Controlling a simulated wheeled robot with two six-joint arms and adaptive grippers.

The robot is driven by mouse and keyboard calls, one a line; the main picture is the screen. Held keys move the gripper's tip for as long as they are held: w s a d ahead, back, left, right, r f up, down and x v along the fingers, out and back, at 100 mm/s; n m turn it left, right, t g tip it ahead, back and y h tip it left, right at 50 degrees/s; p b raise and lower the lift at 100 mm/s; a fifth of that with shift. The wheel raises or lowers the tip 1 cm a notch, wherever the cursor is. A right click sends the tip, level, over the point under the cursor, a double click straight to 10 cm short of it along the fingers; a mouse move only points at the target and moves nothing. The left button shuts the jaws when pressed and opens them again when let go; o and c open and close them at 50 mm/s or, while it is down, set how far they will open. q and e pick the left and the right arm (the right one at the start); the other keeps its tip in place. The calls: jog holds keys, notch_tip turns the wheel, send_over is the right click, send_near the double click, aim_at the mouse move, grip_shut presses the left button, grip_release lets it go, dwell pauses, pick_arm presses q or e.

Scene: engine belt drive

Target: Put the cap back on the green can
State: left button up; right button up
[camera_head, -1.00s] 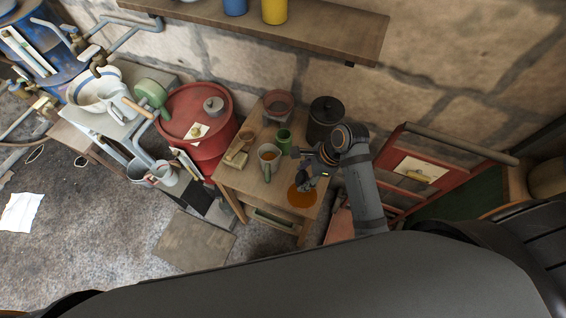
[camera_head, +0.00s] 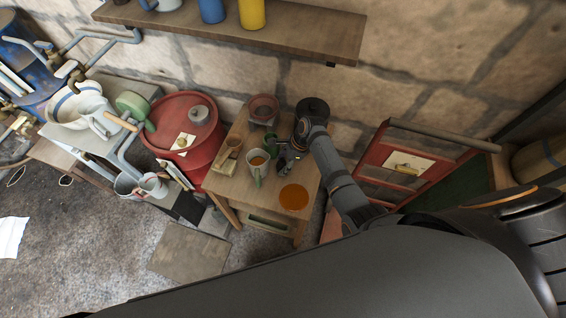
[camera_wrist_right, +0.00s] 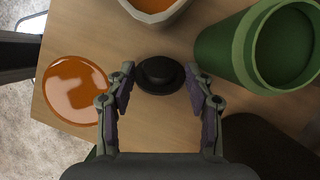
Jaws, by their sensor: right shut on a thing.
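The green can (camera_head: 271,142) stands on the small wooden table (camera_head: 232,187), beside the mug. In the right wrist view the can (camera_wrist_right: 233,50) is large at upper right, with a rim around a dark green round middle. My right gripper (camera_head: 282,160) is just in front of the can. In the wrist view its fingertips (camera_wrist_right: 160,77) are shut on a small round black cap (camera_wrist_right: 160,74), apart from the can. The cap is too small to make out in the head view. My left gripper is not in view.
A pale mug (camera_head: 257,163) with orange liquid stands left of my gripper. An orange puddle (camera_head: 293,197) lies near the table's front right. A dark pot (camera_head: 313,108) and a reddish bowl (camera_head: 263,108) stand at the back. A red drum (camera_head: 185,112) is to the left.

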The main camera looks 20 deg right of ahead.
jog(key=o, duration=0.6)
jog(key=shift+f, duration=0.1)
jog(key=shift+o, duration=0.2)
jog(key=shift+o, duration=0.2)
jog(key=v, duration=1.2)
jog(key=o, duration=0.3)
jog(key=d+f+b, duration=0.1)
jog(key=b, duration=0.1)
jog(key=s+f+t+y+b, duration=0.1)
jog(key=f+b, duration=0.1)
jog(key=d+f+t+b, duration=0.1)
jog(key=f+b, duration=0.1)
jog(key=shift+s+d+f+y, duration=0.2)
jog(key=shift+d+f+y, duration=0.05)
jog(key=shift+d+y, duration=0.15)
jog(key=a+f+t+y+b, duration=0.1)
jog(key=a+f+m+b, duration=0.1)
jog(key=a+b, duration=0.1)
jog(key=shift+a+t+y, duration=0.1)
jog(key=shift+t+y, duration=0.3)
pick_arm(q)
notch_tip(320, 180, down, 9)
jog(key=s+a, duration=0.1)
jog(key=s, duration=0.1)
pick_arm(e)
jog(key=shift+s+x, duration=0.2)
jog(key=shift+x, duration=2.65)
